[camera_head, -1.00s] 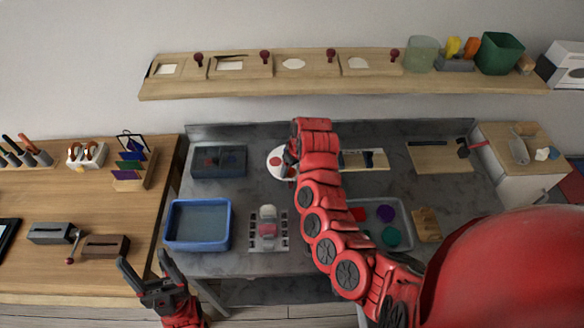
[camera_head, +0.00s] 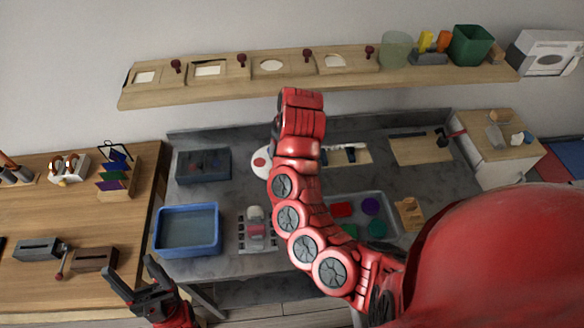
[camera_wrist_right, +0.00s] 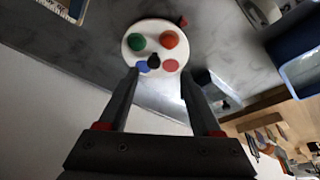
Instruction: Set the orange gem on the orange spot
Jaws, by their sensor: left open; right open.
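A round white plate (camera_wrist_right: 152,47) lies on the grey counter in the right wrist view. It also shows in the head view (camera_head: 261,153), partly hidden by my right arm. On it are an orange round piece (camera_wrist_right: 169,39), a green one (camera_wrist_right: 137,41), a blue one (camera_wrist_right: 142,67), a pinkish-red one (camera_wrist_right: 171,65) and a small black piece (camera_wrist_right: 154,60). I cannot tell which are gems and which are flat spots. My right gripper (camera_wrist_right: 160,73) is open and empty, its fingers either side of the plate's near edge. My left gripper (camera_head: 131,266) is open and empty near the counter's front.
A blue bin (camera_head: 187,231), a dark box (camera_head: 203,166) and a grey tray (camera_head: 385,203) with coloured pieces stand on the counter. A wooden shelf (camera_head: 300,84) hangs behind. A wooden table (camera_head: 110,225) adjoins at left.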

